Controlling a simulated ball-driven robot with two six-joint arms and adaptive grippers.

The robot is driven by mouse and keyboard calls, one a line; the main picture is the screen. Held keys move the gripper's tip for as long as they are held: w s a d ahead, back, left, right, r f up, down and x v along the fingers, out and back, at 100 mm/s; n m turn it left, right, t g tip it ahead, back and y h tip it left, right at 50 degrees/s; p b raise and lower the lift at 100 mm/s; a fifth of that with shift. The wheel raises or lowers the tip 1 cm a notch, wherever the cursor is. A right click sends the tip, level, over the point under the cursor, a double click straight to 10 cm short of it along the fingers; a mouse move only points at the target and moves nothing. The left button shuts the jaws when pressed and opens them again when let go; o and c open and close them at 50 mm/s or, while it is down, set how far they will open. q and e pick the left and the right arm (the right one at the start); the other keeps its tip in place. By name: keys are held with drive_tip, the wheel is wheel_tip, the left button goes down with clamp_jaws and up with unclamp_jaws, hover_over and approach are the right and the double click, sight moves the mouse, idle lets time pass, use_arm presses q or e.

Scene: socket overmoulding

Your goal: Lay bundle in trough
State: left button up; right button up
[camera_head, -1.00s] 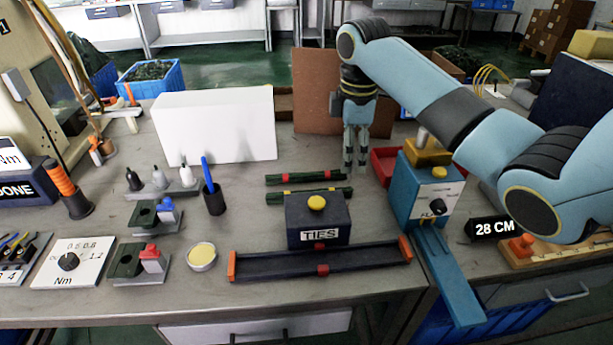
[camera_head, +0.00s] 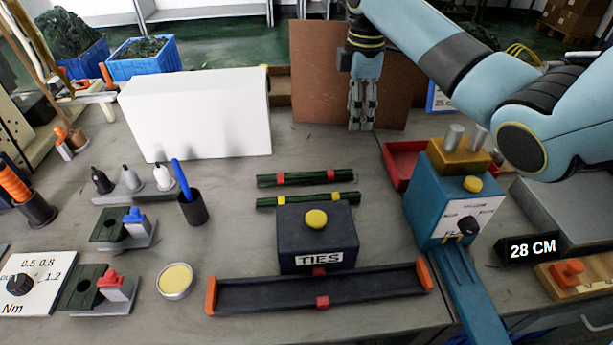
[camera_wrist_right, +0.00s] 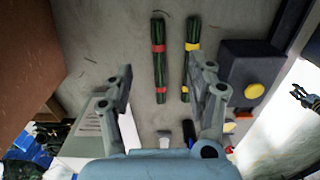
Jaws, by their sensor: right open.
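Two dark green bundles lie side by side on the table, one with red bands (camera_head: 305,179) and one with yellow bands (camera_head: 308,200). Both also show upright in the right wrist view, red-banded (camera_wrist_right: 158,65) and yellow-banded (camera_wrist_right: 191,55). The trough (camera_head: 370,286) is a long dark channel with orange ends in front of the TIES box; no bundle shows in it. My right gripper (camera_head: 361,126) is open and empty, behind and to the right of the bundles. In its wrist view the bundles appear between and beyond the fingers (camera_wrist_right: 165,95). A small claw, probably my left gripper (camera_wrist_right: 305,97), shows at the right edge.
The dark TIES box (camera_head: 300,245) with a yellow button stands between bundles and trough. A blue device (camera_head: 437,205) with a sloping chute stands right, by a red tray (camera_head: 396,165). A white panel (camera_head: 200,115) and brown board (camera_head: 315,90) stand behind.

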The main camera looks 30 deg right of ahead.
drive_tip(key=b, duration=0.4)
hover_over(350, 170)
wheel_tip(350, 170, down, 5)
wheel_tip(350, 170, down, 7)
drive_tip(key=shift+a+r+b, duration=0.1)
drive_tip(key=shift+a+b, duration=0.05)
drive_tip(key=shift+b, duration=0.7)
wheel_tip(350, 170, down, 5)
drive_tip(key=shift+f+b, duration=0.15)
drive_tip(key=shift+b, duration=0.25)
drive_tip(key=shift+c, duration=0.2)
clamp_jaws()
